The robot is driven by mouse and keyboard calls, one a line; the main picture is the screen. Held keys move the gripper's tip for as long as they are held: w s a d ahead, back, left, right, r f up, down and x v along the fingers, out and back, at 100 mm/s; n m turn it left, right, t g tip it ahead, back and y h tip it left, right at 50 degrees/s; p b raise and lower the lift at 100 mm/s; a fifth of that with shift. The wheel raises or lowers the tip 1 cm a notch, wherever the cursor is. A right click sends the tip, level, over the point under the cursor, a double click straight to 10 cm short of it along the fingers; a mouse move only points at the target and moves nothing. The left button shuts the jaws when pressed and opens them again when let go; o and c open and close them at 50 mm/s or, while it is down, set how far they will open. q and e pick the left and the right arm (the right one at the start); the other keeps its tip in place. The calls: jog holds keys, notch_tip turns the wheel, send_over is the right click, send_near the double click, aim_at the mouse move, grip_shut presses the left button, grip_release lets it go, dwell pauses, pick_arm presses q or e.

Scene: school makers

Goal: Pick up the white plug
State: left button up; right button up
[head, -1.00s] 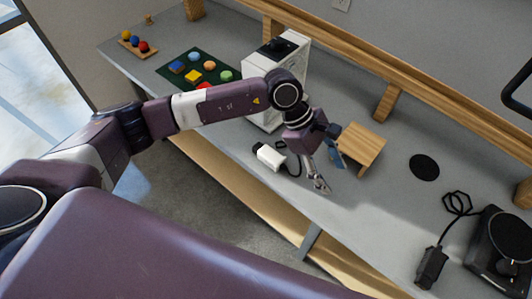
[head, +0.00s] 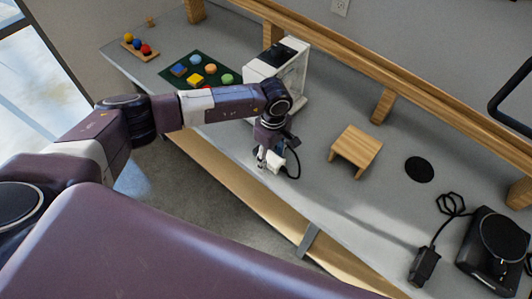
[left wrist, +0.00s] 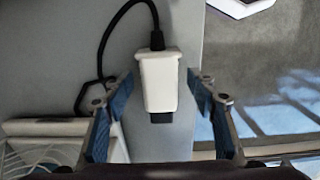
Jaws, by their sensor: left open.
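The white plug (head: 276,163) lies on the grey bench near its front edge, partly hidden by my left gripper (head: 267,160) in the head view. In the left wrist view the white plug (left wrist: 159,80) shows as a white block with a black end and a black cable. My left gripper (left wrist: 160,92) is open, with one blue-padded finger on each side of the plug. A gap shows between the plug and each finger. My right gripper is not in view.
A white machine (head: 290,70) stands just behind my left arm. A small wooden stand (head: 356,148) and a black disc (head: 419,169) lie to the right. A black device (head: 497,240) with a cabled adapter (head: 424,265) is farther right. The bench between is clear.

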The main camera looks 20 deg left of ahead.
aim_at(272, 157)
pick_arm(q)
jog(key=shift+f, duration=0.2)
jog(key=c, duration=1.3)
jog(key=shift+r+b, duration=2.55)
jog(key=shift+r, duration=7.5)
